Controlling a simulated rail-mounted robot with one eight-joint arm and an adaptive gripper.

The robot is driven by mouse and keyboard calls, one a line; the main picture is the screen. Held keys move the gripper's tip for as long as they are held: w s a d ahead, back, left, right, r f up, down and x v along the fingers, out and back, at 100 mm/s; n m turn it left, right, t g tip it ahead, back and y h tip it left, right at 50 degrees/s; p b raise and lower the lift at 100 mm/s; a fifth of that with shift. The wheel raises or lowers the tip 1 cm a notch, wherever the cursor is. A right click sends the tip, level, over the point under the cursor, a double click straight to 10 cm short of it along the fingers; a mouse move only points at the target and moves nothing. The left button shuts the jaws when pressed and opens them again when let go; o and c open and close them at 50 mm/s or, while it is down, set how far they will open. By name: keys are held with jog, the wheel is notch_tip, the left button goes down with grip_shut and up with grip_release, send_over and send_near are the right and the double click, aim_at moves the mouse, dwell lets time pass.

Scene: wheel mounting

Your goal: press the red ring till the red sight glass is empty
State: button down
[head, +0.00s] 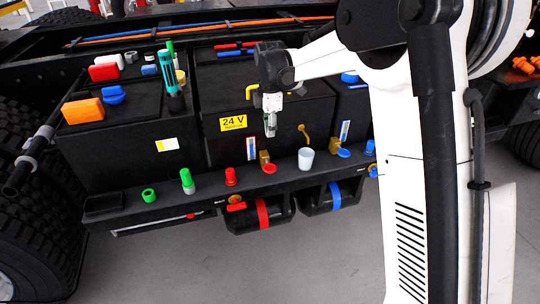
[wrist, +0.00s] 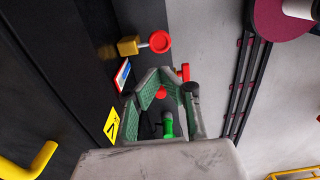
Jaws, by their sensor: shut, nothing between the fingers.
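The red ring (head: 269,169) is a small red disc by a brass block on the front shelf. In the wrist view the red ring (wrist: 159,42) lies beyond my fingertips, apart from them. The likely red sight glass (head: 252,149) is a small upright strip on the black box front, left of the brass block; it also shows in the wrist view (wrist: 123,76), at a slant. Its level is too small to read. My gripper (head: 270,132) is shut and empty, hanging above the shelf in front of the box. Its green-padded fingers show in the wrist view (wrist: 160,76).
A brass block (wrist: 128,46) adjoins the ring. A white cup (head: 306,158), a blue disc (head: 344,153), a red bottle (head: 231,176) and a green bottle (head: 187,181) share the shelf (head: 210,194).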

aim_at(270, 167)
notch_tip(270, 167, down, 14)
jog(key=shift+r+b, duration=0.1)
jog(key=shift+b, duration=0.9)
